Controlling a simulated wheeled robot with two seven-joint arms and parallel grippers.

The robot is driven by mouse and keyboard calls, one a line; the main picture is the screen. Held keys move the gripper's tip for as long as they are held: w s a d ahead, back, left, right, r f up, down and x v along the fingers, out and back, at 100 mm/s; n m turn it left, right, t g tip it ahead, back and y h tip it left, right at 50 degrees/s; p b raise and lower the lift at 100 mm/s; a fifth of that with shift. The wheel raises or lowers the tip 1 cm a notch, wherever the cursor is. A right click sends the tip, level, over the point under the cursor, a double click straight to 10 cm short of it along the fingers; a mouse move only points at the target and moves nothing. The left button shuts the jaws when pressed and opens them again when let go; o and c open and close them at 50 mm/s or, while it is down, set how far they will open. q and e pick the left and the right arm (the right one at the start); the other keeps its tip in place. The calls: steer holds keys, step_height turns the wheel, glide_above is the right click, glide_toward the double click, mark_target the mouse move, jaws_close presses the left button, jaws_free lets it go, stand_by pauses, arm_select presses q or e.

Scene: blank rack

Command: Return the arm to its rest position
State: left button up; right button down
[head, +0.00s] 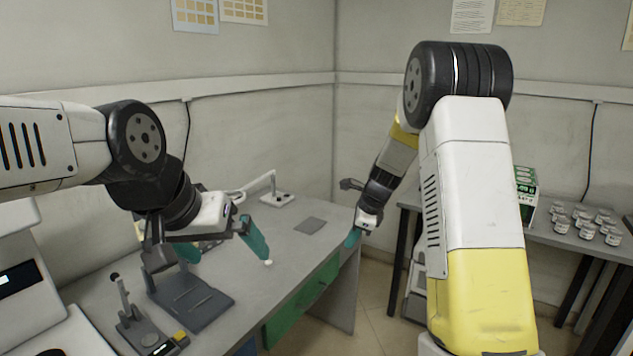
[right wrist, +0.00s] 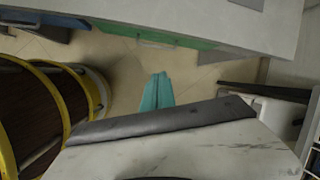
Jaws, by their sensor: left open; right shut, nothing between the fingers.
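My left gripper (head: 222,247) is open over the grey workbench, its two teal fingers spread apart with nothing seen between them. One finger's tip is close to a small white object (head: 268,263) on the bench; I cannot tell if they touch. My right arm comes down in front of the gap between the two tables. Its gripper (head: 352,238) hangs near the bench's right edge. In the right wrist view the teal fingers of my right gripper (right wrist: 158,90) are together and empty, with the floor behind them.
The workbench (head: 300,262) has green drawers (head: 318,285). A dark stand (head: 190,292), a small lever device (head: 135,320) and a flat grey pad (head: 310,225) are on it. A side table (head: 545,234) at the right bears several jars (head: 586,231) and a green box (head: 526,190). Floor shows between them.

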steer(key=s+d+r+n+t, duration=0.1)
steer(key=s+r+n, duration=0.9)
steer(key=s+r, duration=0.55)
steer(key=s+d+r+n+t+h, duration=0.1)
steer(key=s+d+r+n+t, duration=0.1)
steer(key=s+n, duration=0.8)
steer(key=s+r, duration=0.1)
steer(key=s, duration=0.5)
steer(key=shift+d+n, duration=0.35)
steer(key=shift+n, duration=0.05)
steer(key=shift+s+r, duration=0.1)
steer(key=shift+r, duration=0.05)
